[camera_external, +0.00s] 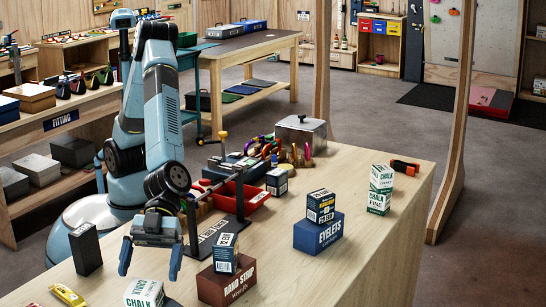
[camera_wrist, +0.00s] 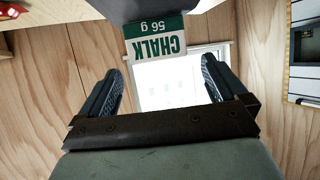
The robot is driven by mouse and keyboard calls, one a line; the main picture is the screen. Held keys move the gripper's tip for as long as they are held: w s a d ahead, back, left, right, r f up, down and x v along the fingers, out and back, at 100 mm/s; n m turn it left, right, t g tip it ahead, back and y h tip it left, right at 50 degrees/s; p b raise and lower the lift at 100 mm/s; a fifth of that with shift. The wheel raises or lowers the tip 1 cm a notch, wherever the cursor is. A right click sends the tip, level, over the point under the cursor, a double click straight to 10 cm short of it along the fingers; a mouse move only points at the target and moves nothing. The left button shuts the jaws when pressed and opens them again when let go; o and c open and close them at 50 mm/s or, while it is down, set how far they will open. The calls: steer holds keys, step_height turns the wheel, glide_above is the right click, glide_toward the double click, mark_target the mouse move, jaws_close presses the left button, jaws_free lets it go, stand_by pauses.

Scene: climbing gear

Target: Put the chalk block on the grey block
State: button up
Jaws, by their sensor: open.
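A white and green chalk block (camera_external: 144,292) stands on the bench at the bottom of the external view, below and in front of my gripper (camera_external: 150,257). In the wrist view the chalk block (camera_wrist: 157,47) shows its lettering upside down, ahead of and between the fingers of my gripper (camera_wrist: 163,88). My gripper is open and empty, with its fingers pointing down. A dark grey block (camera_external: 85,248) stands upright on the bench to the left of my gripper. A grey shape fills the wrist view's top edge; I cannot tell whether it is that block.
A dark red box (camera_external: 226,286) carrying a small box (camera_external: 225,254) stands right of my gripper. A blue box (camera_external: 318,233) bears another small box. Two chalk boxes (camera_external: 380,189) are stacked farther right. A yellow tool (camera_external: 67,295) lies left. The bench's right front is clear.

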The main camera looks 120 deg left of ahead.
steer(key=s+a+r+n+t+y, duration=0.25)
steer(key=a+r, duration=0.25)
steer(key=a, duration=0.7)
steer(key=s+a+r+n+t+y, duration=0.1)
steer(key=s+a+r+n+y, duration=0.2)
steer(key=a, duration=0.9)
steer(key=s+a+r+n+t+y, duration=0.15)
steer(key=a+r+y, duration=0.35)
steer(key=a, duration=0.7)
steer(key=s+a+r+n+g+y, duration=0.1)
steer(key=s+a+n+g+y, duration=0.15)
steer(key=s+a, duration=0.95)
steer(key=s+a+f+n+g, duration=0.1)
steer(key=s+a, duration=0.1)
steer(key=s, duration=0.7)
steer(key=s+a+f+n+g+h, duration=0.1)
steer(key=s+a+f+n, duration=0.1)
steer(key=s, duration=0.7)
steer(key=shift+a+f, duration=0.3)
steer(key=shift+a, duration=0.2)
